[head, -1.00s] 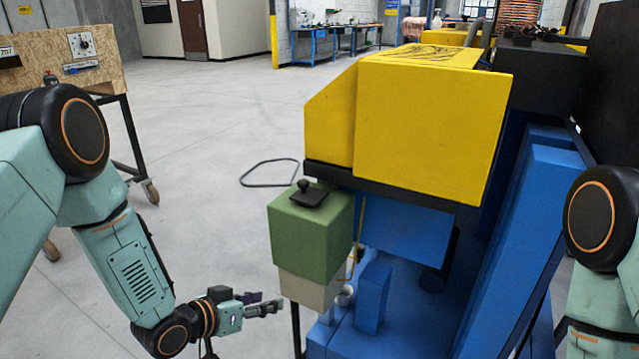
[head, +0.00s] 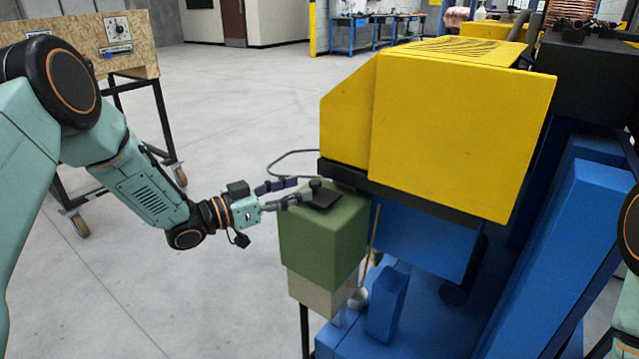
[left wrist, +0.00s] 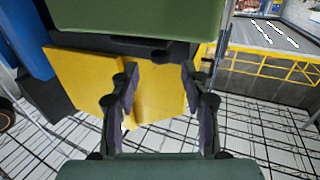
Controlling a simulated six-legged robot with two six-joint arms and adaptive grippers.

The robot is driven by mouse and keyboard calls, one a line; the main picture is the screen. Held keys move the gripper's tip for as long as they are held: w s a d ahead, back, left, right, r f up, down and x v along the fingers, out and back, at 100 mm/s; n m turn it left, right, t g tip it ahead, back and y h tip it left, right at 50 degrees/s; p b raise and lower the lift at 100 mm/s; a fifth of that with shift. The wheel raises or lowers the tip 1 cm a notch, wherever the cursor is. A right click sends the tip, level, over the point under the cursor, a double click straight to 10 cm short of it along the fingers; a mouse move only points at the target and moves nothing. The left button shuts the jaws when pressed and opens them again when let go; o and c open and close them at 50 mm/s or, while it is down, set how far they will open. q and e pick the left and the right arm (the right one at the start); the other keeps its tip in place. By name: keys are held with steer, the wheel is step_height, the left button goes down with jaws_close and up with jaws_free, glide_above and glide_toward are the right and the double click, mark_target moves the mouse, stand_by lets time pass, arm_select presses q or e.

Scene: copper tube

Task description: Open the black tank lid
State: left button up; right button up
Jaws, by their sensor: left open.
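The black tank lid (head: 322,201) is a flat plate with a small upright knob (head: 315,186), lying on top of the green tank (head: 325,240) in the head view. My left gripper (head: 296,190) is open at the left edge of the lid, at about knob height, with its fingers pointing right toward the knob. In the left wrist view the open fingers (left wrist: 160,86) are spread with nothing between them. The green tank (left wrist: 140,15) and a dark strip with the knob (left wrist: 162,57) show above the fingertips. I cannot tell whether a finger touches the lid. My right gripper is out of view.
The yellow machine housing (head: 450,125) overhangs close behind and right of the tank. The blue machine base (head: 430,310) is below right. A wooden panel on a wheeled stand (head: 85,50) is at the far left. The floor (head: 230,90) between is mostly clear.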

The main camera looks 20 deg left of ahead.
mark_target(311, 183)
arm_select(q)
steer(key=b+x, duration=0.1)
steer(key=x, duration=0.3)
steer(key=shift+w+d+f, duration=0.15)
steer(key=shift+w+f, duration=0.05)
steer(key=shift+w, duration=0.15)
steer(key=shift+w+d+r, duration=0.15)
steer(key=shift+w+d, duration=0.15)
steer(key=shift+d, duration=0.1)
jaws_close()
